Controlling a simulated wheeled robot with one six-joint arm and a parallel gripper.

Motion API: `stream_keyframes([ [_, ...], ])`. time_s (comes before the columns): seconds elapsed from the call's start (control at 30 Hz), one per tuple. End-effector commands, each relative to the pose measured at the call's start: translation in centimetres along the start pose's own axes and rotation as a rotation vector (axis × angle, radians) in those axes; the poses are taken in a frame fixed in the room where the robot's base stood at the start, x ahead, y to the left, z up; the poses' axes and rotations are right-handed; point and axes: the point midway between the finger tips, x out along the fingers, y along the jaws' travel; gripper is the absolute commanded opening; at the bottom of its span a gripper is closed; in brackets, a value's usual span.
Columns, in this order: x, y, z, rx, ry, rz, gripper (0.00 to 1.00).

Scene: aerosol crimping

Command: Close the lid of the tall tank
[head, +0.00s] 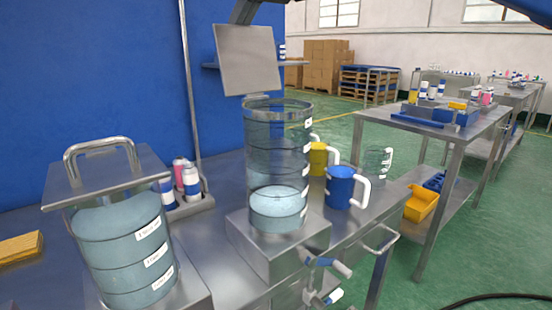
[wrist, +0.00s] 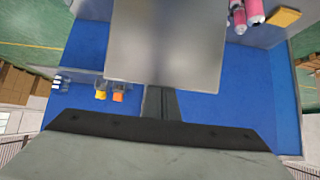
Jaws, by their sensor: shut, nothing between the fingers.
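The tall tank (head: 278,160) is a clear banded cylinder with pale blue liquid low inside, standing on a steel block. Its square grey lid (head: 247,60) stands raised, nearly upright, above the tank's rim at the back left; its top is open. The lid also fills the upper middle of the wrist view (wrist: 166,42). My gripper (wrist: 160,101) is shut and empty, its fingers reaching the lid's edge in that view. The tips are hidden by the lid, and I cannot tell whether they touch it. In the head view, a dark part of my gripper (head: 246,11) shows at the lid's top edge.
A shorter, wider tank (head: 122,240) with a handled lid (head: 105,175) stands at left. Spray cans (head: 190,182) stand between the tanks. A yellow mug (head: 318,158), a blue mug (head: 340,187) and a clear mug (head: 376,163) are right of the tall tank. A blue wall (head: 110,75) is behind.

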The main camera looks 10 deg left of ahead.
Motion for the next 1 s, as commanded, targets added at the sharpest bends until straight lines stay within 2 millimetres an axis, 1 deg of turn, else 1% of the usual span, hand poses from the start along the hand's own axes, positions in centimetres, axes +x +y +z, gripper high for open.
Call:
stream_keyframes([
  [0.37, -0.2, 0.0, 0.1, 0.000, 0.000, 0.000, 0.00],
  [1.0, -2.0, 0.0, 2.6, 0.000, -0.014, -0.001, 0.00],
])
